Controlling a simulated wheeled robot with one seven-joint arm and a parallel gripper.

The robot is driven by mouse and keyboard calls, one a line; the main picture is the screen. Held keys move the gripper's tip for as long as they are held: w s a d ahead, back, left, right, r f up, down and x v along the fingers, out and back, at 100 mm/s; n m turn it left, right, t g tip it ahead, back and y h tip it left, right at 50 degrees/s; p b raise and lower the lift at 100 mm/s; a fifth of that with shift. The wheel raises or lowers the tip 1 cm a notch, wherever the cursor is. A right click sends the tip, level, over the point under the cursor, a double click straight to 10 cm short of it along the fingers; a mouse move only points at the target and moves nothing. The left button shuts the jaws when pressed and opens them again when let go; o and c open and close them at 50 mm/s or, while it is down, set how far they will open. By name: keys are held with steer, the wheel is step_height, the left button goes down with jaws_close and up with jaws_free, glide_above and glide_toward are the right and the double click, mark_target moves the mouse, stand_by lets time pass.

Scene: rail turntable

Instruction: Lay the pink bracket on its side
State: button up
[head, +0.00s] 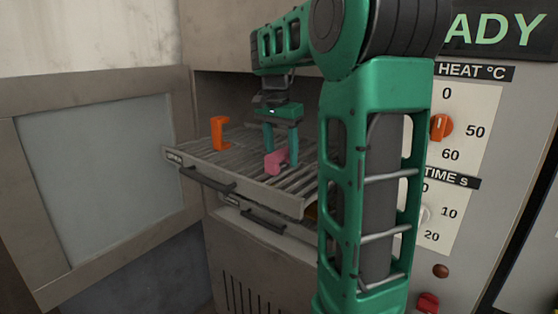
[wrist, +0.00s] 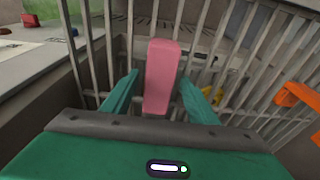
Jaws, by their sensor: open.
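The pink bracket (head: 276,161) is on the slatted rack (head: 240,190) near its front right, in the head view. In the wrist view the pink bracket (wrist: 161,78) shows as a long bar between my fingers, with a gap on each side. My gripper (head: 281,150) points down over the rack with its teal fingers around the bracket. It is open in the wrist view (wrist: 158,95) too, and I see no finger touching the bracket. The bracket's foot is partly hidden, so I cannot tell just how it rests.
An orange bracket (head: 219,133) stands upright on the rack to the left, also at the wrist view's right edge (wrist: 298,97). The oven door (head: 100,165) hangs open at left. A panel with an orange knob (head: 441,127) is at right. Bare slats lie between the brackets.

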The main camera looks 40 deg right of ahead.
steer(key=shift+f, duration=0.1)
steer(key=shift+c, duration=0.7)
jaws_close()
